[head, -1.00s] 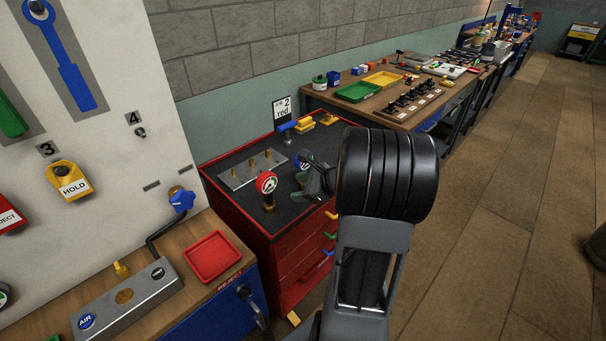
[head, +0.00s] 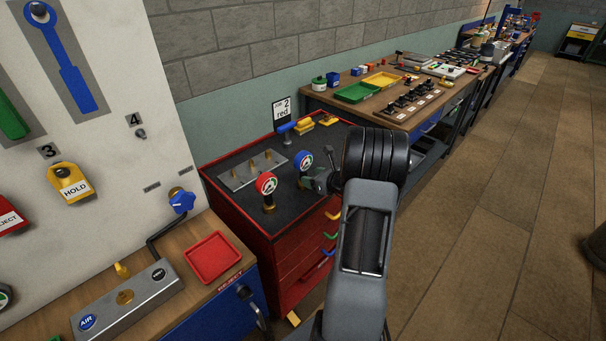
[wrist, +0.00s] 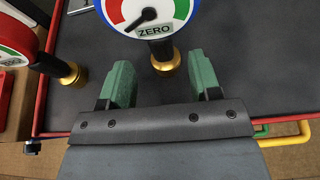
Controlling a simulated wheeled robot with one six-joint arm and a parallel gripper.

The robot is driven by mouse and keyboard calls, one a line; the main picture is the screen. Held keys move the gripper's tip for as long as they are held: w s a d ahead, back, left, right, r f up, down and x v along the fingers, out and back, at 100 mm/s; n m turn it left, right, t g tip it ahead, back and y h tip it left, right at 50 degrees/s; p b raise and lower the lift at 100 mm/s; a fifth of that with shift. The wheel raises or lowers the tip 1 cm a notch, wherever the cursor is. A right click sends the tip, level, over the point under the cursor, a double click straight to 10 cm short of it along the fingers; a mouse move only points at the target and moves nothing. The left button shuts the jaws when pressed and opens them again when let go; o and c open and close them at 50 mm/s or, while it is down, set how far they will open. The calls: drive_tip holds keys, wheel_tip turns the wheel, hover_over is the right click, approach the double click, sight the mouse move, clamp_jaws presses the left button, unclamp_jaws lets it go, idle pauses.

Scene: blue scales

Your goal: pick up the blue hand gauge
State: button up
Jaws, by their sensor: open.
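The blue hand gauge (head: 303,161) stands upright on the dark top of the red cabinet. In the wrist view its blue-rimmed dial (wrist: 150,14) is cut off by the top edge and reads ZERO, with a brass foot (wrist: 165,62) below. My gripper (wrist: 163,85) is open and empty, its two green fingers apart. The brass foot lies just ahead of the fingertips, roughly between their lines. In the head view my gripper (head: 318,178) is close beside the gauge on its right, and partly hides its lower part.
A red-rimmed gauge (head: 267,184) with a brass foot stands close on the left, also in the wrist view (wrist: 18,45). A metal plate with brass pegs (head: 253,170) lies behind it. Blue and yellow items (head: 303,125) lie at the back. The cabinet has a red raised rim (head: 235,220).

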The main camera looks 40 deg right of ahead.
drive_tip(key=shift+p+x, duration=0.55)
drive_tip(key=shift+x, duration=1.95)
drive_tip(key=shift+c, duration=0.4)
clamp_jaws()
